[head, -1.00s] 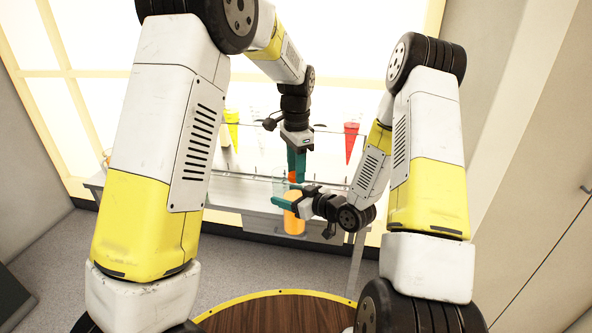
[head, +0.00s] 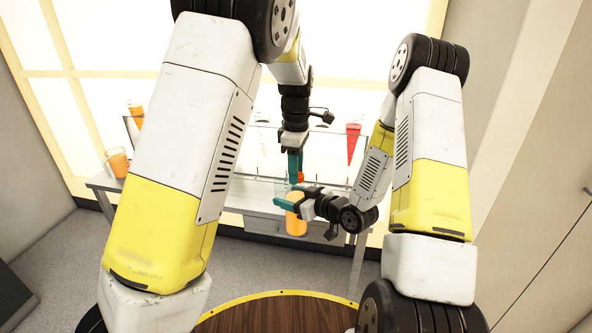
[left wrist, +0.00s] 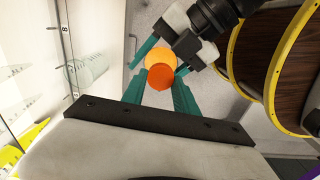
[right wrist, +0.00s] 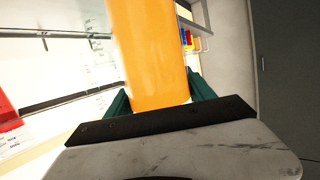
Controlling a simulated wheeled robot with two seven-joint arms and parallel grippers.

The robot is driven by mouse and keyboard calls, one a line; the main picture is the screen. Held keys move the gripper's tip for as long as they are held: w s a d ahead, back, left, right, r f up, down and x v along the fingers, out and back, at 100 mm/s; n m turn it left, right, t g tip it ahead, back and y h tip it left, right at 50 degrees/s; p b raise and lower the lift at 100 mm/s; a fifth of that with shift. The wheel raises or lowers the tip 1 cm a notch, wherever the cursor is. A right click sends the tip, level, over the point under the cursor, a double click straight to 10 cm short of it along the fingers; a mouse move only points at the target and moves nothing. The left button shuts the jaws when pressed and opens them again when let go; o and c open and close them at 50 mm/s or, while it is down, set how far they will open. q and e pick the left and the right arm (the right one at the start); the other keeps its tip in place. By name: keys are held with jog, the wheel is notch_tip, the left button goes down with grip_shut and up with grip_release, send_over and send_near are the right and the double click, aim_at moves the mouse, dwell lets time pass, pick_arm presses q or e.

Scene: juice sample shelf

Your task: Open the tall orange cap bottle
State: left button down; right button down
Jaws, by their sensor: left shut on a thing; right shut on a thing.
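The orange bottle (head: 296,222) is held upright in front of the shelf by my right gripper (head: 291,200), whose fingers close around its upper body from the right. In the right wrist view the orange bottle body (right wrist: 150,55) fills the space between the teal fingers. My left gripper (head: 295,168) points down from above and is shut on the orange-red cap (head: 300,177) at the top of the bottle. In the left wrist view the cap (left wrist: 161,77) sits between the teal fingertips, overlapping the lighter orange bottle (left wrist: 160,58). I cannot tell whether the cap is apart from the neck.
A red cone-shaped container (head: 353,143) stands at the right of the shelf. An orange-filled glass (head: 118,162) stands on the grey table (head: 100,183) at left. My left arm hides much of the shelf. Open floor lies below the bottle.

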pick_arm(q)
jog(key=shift+s+d+n, duration=0.2)
jog(key=shift+d+n, duration=0.25)
jog(key=shift+n, duration=0.55)
jog(key=shift+r, duration=0.15)
jog(key=shift+r, duration=0.6)
jog(key=shift+a+r, duration=0.2)
jog(key=shift+r, duration=0.15)
jog(key=shift+w, duration=0.1)
